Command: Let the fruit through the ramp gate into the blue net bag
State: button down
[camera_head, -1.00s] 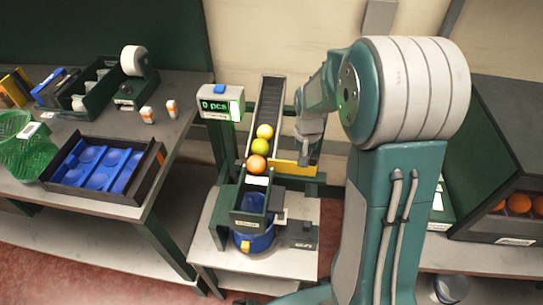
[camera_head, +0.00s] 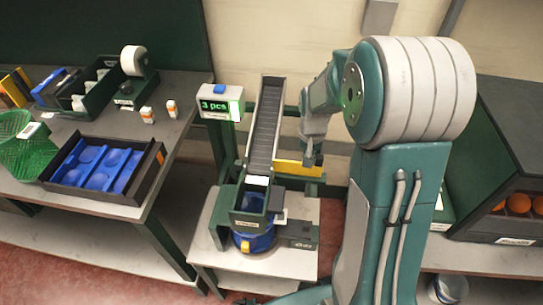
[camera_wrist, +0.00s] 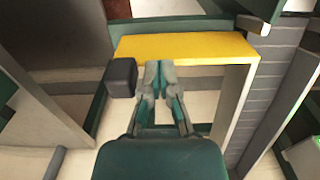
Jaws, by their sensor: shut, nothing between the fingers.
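The ramp (camera_head: 265,125) stands in the middle of the head view, and its visible channel is bare of fruit. The counter display (camera_head: 218,106) beside it reads "3 pcs". The blue net bag (camera_head: 262,240) hangs below the chute (camera_head: 250,200) at the ramp's lower end; its contents are mostly hidden. The yellow gate bar (camera_head: 298,168) sticks out to the right of the ramp. It also shows in the wrist view (camera_wrist: 185,46). My gripper (camera_wrist: 158,68) is shut and empty, its fingertips close to the bar's near edge; contact cannot be told.
A dark block (camera_wrist: 121,77) sits left of my fingertips. On the left table are a tray with blue inserts (camera_head: 98,170), a green net (camera_head: 20,145) and small bottles. A crate of oranges (camera_head: 520,205) stands at the right. The small white table (camera_head: 300,265) holds the bag stand.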

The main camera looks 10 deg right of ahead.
jog(key=shift+w+a, duration=0.2)
jog(key=shift+a, duration=0.2)
jog(key=shift+r, duration=4.05)
jog(key=s+a+r+n+t, duration=0.2)
jog(key=s+r, duration=0.3)
jog(key=s, duration=0.5)
jog(key=s+a+r+n+t, duration=0.2)
jog(key=s+a+r, duration=0.3)
jog(key=s, duration=0.5)
jog(key=shift+s+r+n+t, duration=0.15)
jog(key=shift+r+n+t, duration=0.15)
jog(key=shift+r+t, duration=0.35)
jog(key=shift+f, duration=0.15)
